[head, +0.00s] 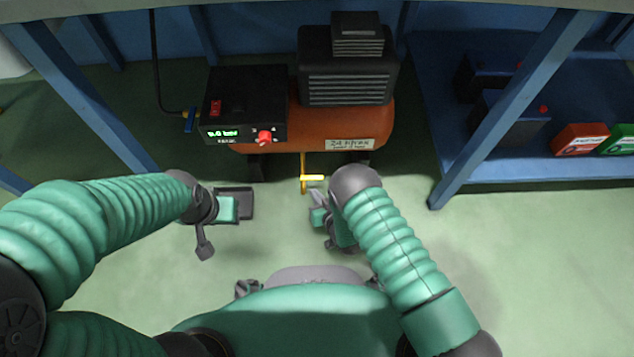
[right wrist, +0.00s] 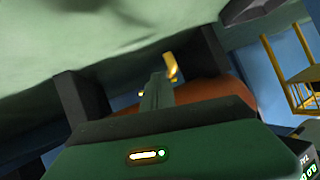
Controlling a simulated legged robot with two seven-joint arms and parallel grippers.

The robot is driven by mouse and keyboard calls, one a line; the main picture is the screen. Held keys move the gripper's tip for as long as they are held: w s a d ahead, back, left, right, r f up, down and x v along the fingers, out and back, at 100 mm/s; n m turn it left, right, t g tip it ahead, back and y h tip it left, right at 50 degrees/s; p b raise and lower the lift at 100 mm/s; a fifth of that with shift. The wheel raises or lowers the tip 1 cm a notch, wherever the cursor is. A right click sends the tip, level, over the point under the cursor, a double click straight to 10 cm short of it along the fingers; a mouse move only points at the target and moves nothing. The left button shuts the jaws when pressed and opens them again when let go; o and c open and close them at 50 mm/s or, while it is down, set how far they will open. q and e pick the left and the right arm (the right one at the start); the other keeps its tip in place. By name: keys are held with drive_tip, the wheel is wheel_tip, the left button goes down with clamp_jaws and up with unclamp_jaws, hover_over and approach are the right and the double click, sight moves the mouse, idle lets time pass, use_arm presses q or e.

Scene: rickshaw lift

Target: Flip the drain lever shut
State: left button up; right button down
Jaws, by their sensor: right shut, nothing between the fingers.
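The yellow drain lever (head: 313,178) sits under the orange compressor tank (head: 300,122), at the foot of a thin yellow drain pipe (head: 303,162). In the head view its handle points right. In the right wrist view the yellow lever (right wrist: 171,67) shows just beyond the tip of my green finger. My right gripper (head: 317,203) is shut and empty, just below the lever in the picture; contact cannot be told. My left gripper (head: 238,206) hangs over the floor to the left, away from the lever; its jaw opening is unclear.
A black control box (head: 245,103) with a green display, red switch and red knob stands left of the tank. A black motor housing (head: 347,72) sits on top. Blue bench legs (head: 483,120) flank both sides. A blue shelf (head: 520,165) holds boxes at right. The floor in front is clear.

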drive_tip(key=s, duration=0.2)
drive_tip(key=s+a+p, duration=0.1)
drive_tip(key=s, duration=0.1)
drive_tip(key=shift+s, duration=0.15)
drive_tip(key=shift+p, duration=0.3)
